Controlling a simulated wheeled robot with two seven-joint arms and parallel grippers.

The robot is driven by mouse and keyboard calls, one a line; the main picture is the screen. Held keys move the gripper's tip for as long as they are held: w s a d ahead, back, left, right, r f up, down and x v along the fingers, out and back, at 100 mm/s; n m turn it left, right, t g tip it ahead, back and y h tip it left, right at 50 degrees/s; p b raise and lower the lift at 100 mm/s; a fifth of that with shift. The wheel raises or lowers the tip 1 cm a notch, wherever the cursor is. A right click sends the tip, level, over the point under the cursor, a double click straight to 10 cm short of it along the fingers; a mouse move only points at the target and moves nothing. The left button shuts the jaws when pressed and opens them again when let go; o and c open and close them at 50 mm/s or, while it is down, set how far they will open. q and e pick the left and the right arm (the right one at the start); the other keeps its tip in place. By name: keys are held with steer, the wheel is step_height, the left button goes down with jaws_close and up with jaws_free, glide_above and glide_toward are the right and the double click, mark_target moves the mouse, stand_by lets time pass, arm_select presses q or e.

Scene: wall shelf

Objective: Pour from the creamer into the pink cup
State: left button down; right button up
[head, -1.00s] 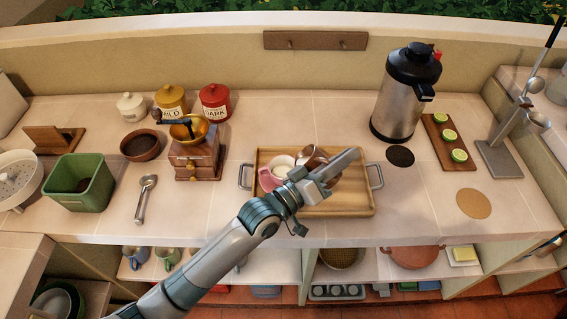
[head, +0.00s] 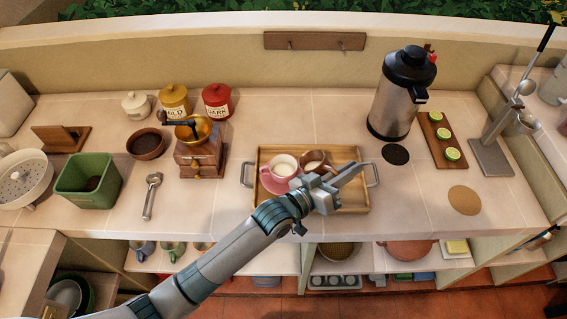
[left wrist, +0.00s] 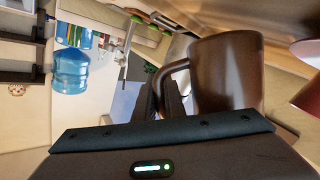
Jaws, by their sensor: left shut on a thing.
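The pink cup (head: 283,168) stands on a pink saucer (head: 270,184) on the wooden tray, with white liquid inside. The brown creamer (head: 313,157) is just right of it, its open top facing up and light liquid showing inside. My left gripper (head: 326,184) is shut on the creamer's handle, as the left wrist view shows with the creamer (left wrist: 228,75) beside the fingers (left wrist: 165,95). Part of a pink thing (left wrist: 306,85) shows at that view's right edge. The arm hides the creamer's lower part, so I cannot tell whether it touches the tray. My right gripper is not in view.
The wooden tray (head: 352,203) has metal handles at both ends. A coffee grinder (head: 199,155) stands left of it. A steel flask (head: 396,103) and a board with lime pieces (head: 441,140) are to the right. The counter behind the tray is clear.

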arm_select(q)
steer(key=d+f+m+y+p, duration=0.1)
steer(key=p, duration=0.1)
steer(key=s+d+f+m+y+p, duration=0.1)
steer(key=d+p, duration=0.1)
steer(key=shift+d+f, duration=0.1)
steer(key=shift+f, duration=0.2)
steer(key=shift+d+f+m+y, duration=0.25)
steer(key=shift+f+m+y, duration=0.15)
steer(key=shift+f+y, duration=0.2)
steer(key=shift+d+f+m+y, duration=0.25)
steer(key=shift+f+m+y, duration=0.2)
steer(key=shift+f, duration=0.2)
steer(key=shift+s, duration=0.1)
